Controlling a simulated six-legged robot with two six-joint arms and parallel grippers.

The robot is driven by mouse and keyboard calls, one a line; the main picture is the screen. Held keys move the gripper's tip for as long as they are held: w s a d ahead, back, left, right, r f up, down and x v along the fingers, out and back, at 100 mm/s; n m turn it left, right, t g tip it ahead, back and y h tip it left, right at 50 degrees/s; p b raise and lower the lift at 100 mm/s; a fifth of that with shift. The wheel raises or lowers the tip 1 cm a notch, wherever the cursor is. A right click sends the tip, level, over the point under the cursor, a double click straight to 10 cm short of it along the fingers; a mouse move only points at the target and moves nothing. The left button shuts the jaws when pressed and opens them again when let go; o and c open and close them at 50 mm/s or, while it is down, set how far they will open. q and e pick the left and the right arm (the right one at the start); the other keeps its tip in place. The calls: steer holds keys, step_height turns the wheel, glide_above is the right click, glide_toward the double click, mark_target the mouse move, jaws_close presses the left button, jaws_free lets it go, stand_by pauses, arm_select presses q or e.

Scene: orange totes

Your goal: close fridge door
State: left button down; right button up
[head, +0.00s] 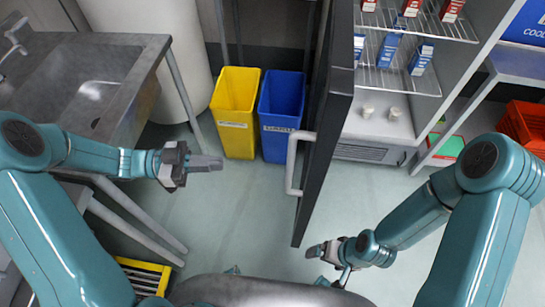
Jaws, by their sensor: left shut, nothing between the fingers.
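The fridge (402,127) stands at the upper right, with its wire shelves and inside in plain view. Its dark door (325,130) stands open and is seen almost edge-on, reaching from the fridge towards me. A pale handle (292,165) sits on the door's left side. My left gripper (216,163) is shut and empty, left of the handle and apart from it. My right gripper (318,252) is low in the picture, near the door's lower end and a little right of it. I cannot tell whether its fingers are open or whether it touches the door.
A yellow bin (235,105) and a blue bin (279,115) stand on the floor behind the handle. A metal sink table (140,75) is at left. Red crates (525,125) and a shelf unit are at right.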

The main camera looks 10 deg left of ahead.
arm_select(q)
steer(key=w+d+p, duration=0.1)
steer(key=w+d, duration=0.1)
steer(key=d, duration=1.1)
steer(key=shift+d, duration=0.4)
steer(key=shift+d, duration=0.1)
